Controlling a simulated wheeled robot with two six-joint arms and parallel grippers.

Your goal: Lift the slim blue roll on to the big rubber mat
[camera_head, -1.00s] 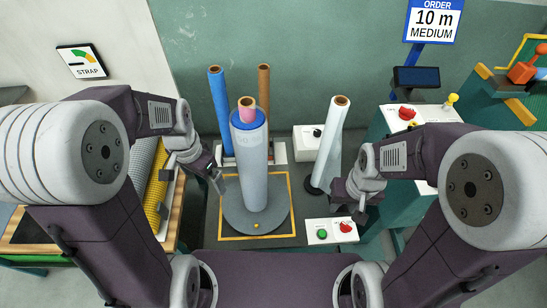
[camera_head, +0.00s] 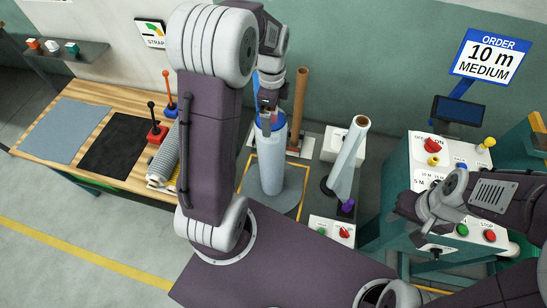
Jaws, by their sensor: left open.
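The slim blue roll (camera_head: 254,85) stands upright at the back of the rack, mostly hidden behind my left arm. My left gripper (camera_head: 267,108) is open, above the wide wrapped roll (camera_head: 270,165) and in front of the blue roll; whether it touches either is unclear. I cannot tell by look which is rubber. Both are bare. My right gripper (camera_head: 402,208) is at the right, before the console; its fingers are unclear.
A brown roll (camera_head: 300,105) stands upright right of the blue one. A slim pale roll (camera_head: 348,155) leans on a stand further right. A button console (camera_head: 425,170) stands right.

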